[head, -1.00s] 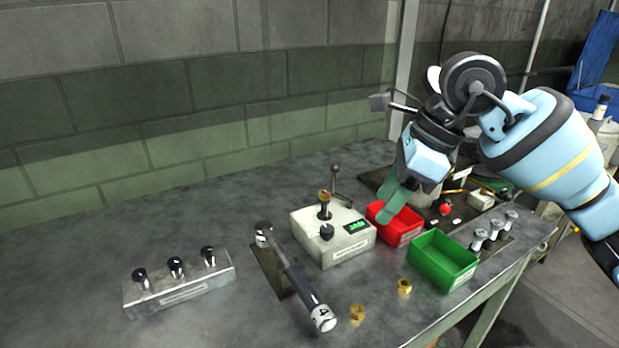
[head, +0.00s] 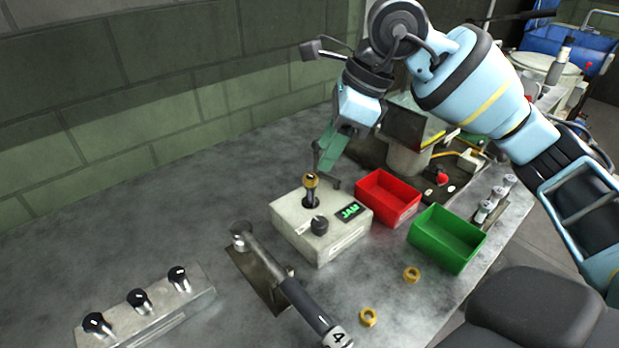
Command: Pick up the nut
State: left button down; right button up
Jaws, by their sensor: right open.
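A brass nut (head: 311,181) sits near the top of an upright bolt on the light grey box (head: 322,229), which has a black knob and a green lit display. Two more brass nuts lie on the table, one (head: 411,274) in front of the green bin and one (head: 368,317) nearer the front. My right gripper (head: 327,158) points down with green fingers, just above and behind the bolt and its nut. It is open and apart from the nuts on the table. The fingers overlap the box's lever, so their gap is hard to see. My left gripper is not in view.
A red bin (head: 386,199) and a green bin (head: 447,239) stand right of the box. A block with black knobs (head: 150,308) is at lower left.

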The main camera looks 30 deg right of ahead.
aim_at(312, 177)
jog(key=shift+x, duration=2.8)
jog(key=shift+w+d, duration=0.1)
jog(key=shift+w, duration=0.05)
grip_shut()
jog(key=shift+r, duration=0.45)
notch_tip(312, 177, up, 3)
jog(key=s+d+r+b, duration=0.1)
jog(key=s+d, duration=0.1)
jog(key=s, duration=1.4)
jog(key=shift+b, duration=0.4)
